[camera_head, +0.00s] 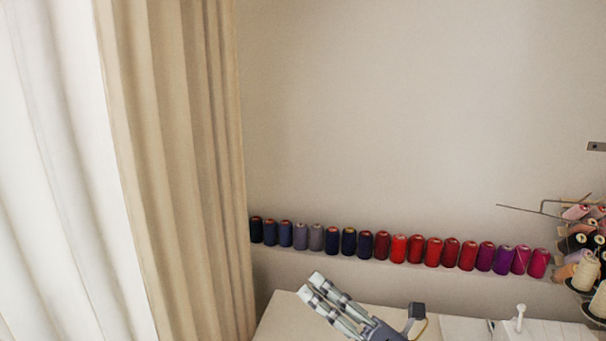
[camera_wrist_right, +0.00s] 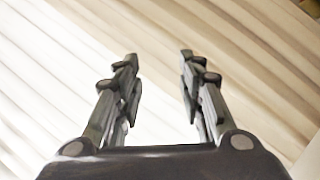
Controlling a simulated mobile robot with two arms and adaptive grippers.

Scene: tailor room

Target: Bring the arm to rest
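My right gripper (camera_head: 311,285) shows at the bottom middle of the head view, pointing up and to the left above a pale surface. In the right wrist view, its two fingers (camera_wrist_right: 159,58) stand apart with nothing between them, so it is open and empty. Pleated curtain-like folds, beige and white, fill the background there. My left gripper is in neither view.
A beige curtain (camera_head: 185,150) and a white one (camera_head: 60,170) hang on the left. A row of thread spools (camera_head: 399,249) lines the wall. A pale tabletop (camera_head: 285,318) lies below. Cone spools (camera_head: 587,273) crowd the right edge.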

